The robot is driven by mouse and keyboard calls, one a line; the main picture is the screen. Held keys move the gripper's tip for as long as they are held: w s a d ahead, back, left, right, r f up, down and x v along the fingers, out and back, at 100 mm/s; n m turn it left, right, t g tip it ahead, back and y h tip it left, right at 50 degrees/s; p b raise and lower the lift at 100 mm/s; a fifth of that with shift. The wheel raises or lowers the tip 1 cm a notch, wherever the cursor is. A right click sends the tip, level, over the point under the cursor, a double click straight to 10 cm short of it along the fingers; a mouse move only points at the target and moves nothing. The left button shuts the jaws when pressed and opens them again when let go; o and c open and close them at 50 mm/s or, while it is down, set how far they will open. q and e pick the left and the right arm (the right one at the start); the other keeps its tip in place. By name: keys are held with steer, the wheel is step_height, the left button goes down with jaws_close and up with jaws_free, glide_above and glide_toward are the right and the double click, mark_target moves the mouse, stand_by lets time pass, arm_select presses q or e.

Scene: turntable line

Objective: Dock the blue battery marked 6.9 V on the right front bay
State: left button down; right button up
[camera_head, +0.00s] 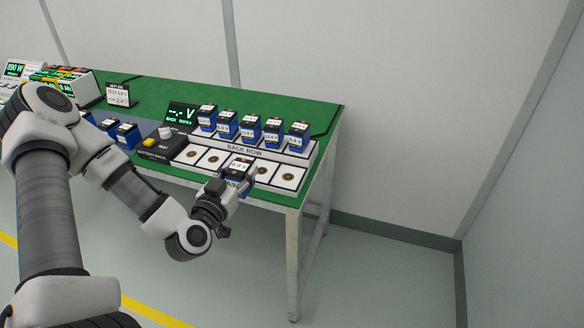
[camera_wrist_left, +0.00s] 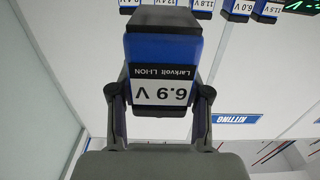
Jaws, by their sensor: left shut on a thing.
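The blue battery marked 6.9 V (camera_head: 238,167), with a black top and white label, is in my left gripper (camera_head: 236,184). In the left wrist view the two fingers (camera_wrist_left: 160,98) are shut on the sides of this battery (camera_wrist_left: 163,55), its label upside down. In the head view the battery is over the middle of the front row of white bays. The right front bay (camera_head: 288,177) is empty, its round gold contact showing, to the right of the battery. I cannot tell the gap between battery and bays. My right gripper is not in view.
Several blue batteries stand in the raised back row (camera_head: 250,128) behind the front bays. A tester with a display (camera_head: 182,114) and yellow button (camera_head: 149,142) is to the left. More batteries (camera_head: 126,134) lie further left. The green table (camera_head: 320,118) ends just right of the bays.

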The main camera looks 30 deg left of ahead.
arm_select(q)
steer(key=w+d, duration=0.1)
steer(key=w, duration=0.4)
steer(key=w+d+f+b, duration=0.1)
steer(key=w, duration=0.4)
steer(key=w+d+b, duration=0.1)
steer(key=w, duration=0.3)
steer(key=shift+w+d+f, duration=0.2)
steer(key=shift+w+f, duration=0.05)
steer(key=shift+w, duration=0.15)
step_height(320, 180, down, 4)
steer(key=shift+w+r, duration=0.1)
steer(key=shift+r, duration=0.1)
steer(key=shift+f, duration=0.15)
steer(key=c, duration=0.5)
jaws_free()
steer(key=shift+c, duration=0.2)
